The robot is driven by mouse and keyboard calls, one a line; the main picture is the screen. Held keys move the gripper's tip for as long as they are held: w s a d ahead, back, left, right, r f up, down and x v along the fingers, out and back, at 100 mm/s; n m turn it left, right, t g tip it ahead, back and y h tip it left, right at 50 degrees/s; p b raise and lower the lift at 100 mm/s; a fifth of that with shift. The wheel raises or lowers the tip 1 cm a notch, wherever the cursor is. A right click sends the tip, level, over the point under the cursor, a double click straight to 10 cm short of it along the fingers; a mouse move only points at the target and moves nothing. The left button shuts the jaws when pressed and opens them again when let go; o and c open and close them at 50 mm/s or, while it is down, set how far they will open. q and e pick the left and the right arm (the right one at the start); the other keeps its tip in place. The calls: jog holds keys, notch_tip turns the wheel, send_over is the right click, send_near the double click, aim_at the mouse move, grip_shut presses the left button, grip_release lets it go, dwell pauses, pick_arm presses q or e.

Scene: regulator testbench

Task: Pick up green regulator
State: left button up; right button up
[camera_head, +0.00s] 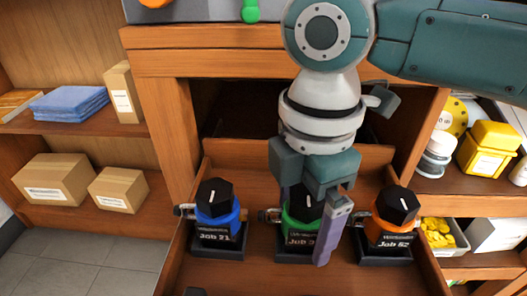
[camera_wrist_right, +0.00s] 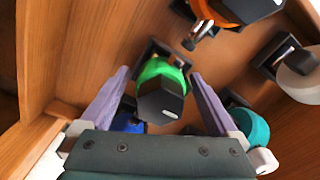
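The green regulator (camera_head: 299,224) has a black knob and stands on a black base in the open drawer, between the blue regulator (camera_head: 217,215) and the orange regulator (camera_head: 392,217). My right gripper (camera_head: 306,230) is over the green regulator and partly hides it. In the right wrist view, the green regulator (camera_wrist_right: 161,88) shows between the two purple fingers of my right gripper (camera_wrist_right: 160,88). The fingers are spread, with gaps on both sides of it. My left gripper is not in view.
The drawer (camera_head: 180,262) is pulled out of the wooden bench. Other regulators, including a teal one (camera_wrist_right: 252,127), show in the right wrist view. Cardboard boxes (camera_head: 55,180) and blue cloths (camera_head: 68,103) lie on the left shelves. Yellow containers (camera_head: 490,148) stand at right.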

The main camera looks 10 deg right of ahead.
grip_shut()
dwell(0.6)
jog(key=shift+r, duration=0.1)
